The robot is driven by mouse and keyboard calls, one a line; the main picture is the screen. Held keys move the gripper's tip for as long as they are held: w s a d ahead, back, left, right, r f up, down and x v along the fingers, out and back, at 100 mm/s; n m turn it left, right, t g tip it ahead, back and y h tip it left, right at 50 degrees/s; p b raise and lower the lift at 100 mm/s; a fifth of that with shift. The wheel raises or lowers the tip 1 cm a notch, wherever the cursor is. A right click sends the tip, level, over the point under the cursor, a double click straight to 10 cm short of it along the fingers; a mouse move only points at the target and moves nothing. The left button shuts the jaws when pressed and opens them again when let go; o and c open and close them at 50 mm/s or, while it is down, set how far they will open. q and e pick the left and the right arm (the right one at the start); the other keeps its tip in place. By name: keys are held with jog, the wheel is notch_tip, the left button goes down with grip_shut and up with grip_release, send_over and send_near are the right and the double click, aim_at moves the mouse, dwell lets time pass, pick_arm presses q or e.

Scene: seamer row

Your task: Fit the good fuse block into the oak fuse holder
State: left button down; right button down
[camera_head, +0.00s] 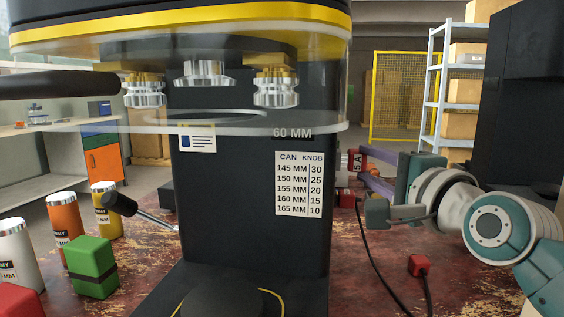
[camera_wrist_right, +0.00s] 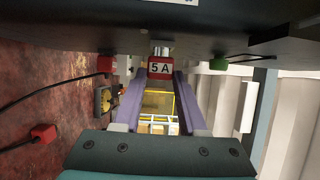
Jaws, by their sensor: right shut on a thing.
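A red fuse block (camera_wrist_right: 160,76) with a white "5 A" label sits between the purple fingertips of my right gripper (camera_wrist_right: 160,80), which is shut on it. In the head view the block (camera_head: 357,160) is just right of the dark machine column, and the right gripper (camera_head: 366,172) reaches in from the right behind the label panel's edge. Metal shows behind the block in the wrist view; I cannot tell whether they touch. I cannot make out the oak fuse holder in either view. My left gripper is not in view.
The dark seamer (camera_head: 250,240) fills the middle, with a lever (camera_head: 145,213) at its left. Cans (camera_head: 64,230) and a green block (camera_head: 93,267) stand left. A red cabled piece (camera_head: 418,265) lies right on the worn table. Shelving (camera_head: 450,85) stands behind.

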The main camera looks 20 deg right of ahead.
jog(key=shift+w+a, duration=0.15)
jog(key=shift+a, duration=0.1)
jog(key=shift+c, duration=1.9)
grip_release()
jog(key=s+a+p, duration=0.1)
jog(key=s, duration=0.9)
jog(key=shift+w, duration=0.1)
